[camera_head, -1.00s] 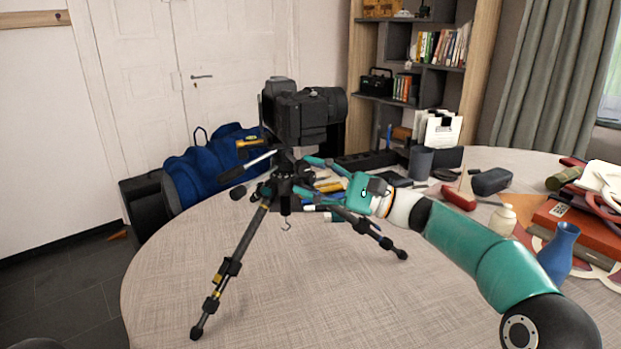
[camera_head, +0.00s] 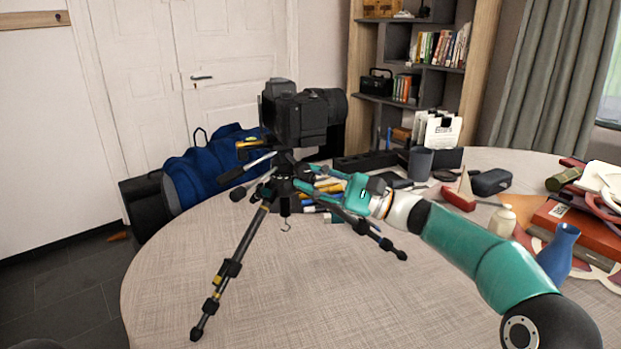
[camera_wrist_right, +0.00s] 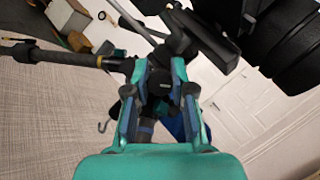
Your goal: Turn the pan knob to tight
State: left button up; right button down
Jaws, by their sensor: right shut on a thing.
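The black tripod (camera_head: 238,248) stands on the round table with its legs spread, and a black camera (camera_head: 300,115) is mounted on it. My right gripper (camera_head: 302,178) reaches in from the right to the tripod's head, just below the camera. In the right wrist view its two fingers (camera_wrist_right: 161,85) are shut on a small dark part between them, which appears to be the pan knob (camera_wrist_right: 160,86). The fingers hide most of the knob, and I cannot read any mark on it. My left gripper is not in view.
Pens and small items lie behind the tripod. A dark cup (camera_head: 420,163), a white bottle (camera_head: 502,221), a blue vase (camera_head: 559,252) and books (camera_head: 565,218) stand to the right. The table's front middle is clear. The left tripod leg stands near the table's left edge.

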jog(key=shift+m+t+p, duration=0.5)
jog(key=shift+m+t, duration=0.55)
jog(key=shift+m, duration=1.1)
jog(key=shift+m+t+p, duration=0.45)
jog(key=shift+m+t, duration=0.6)
jog(key=shift+m, duration=1.1)
jog(key=c, duration=1)
grip_release()
jog(key=shift+w, duration=0.1)
jog(key=shift+o, duration=0.2)
jog(key=v, duration=1.2)
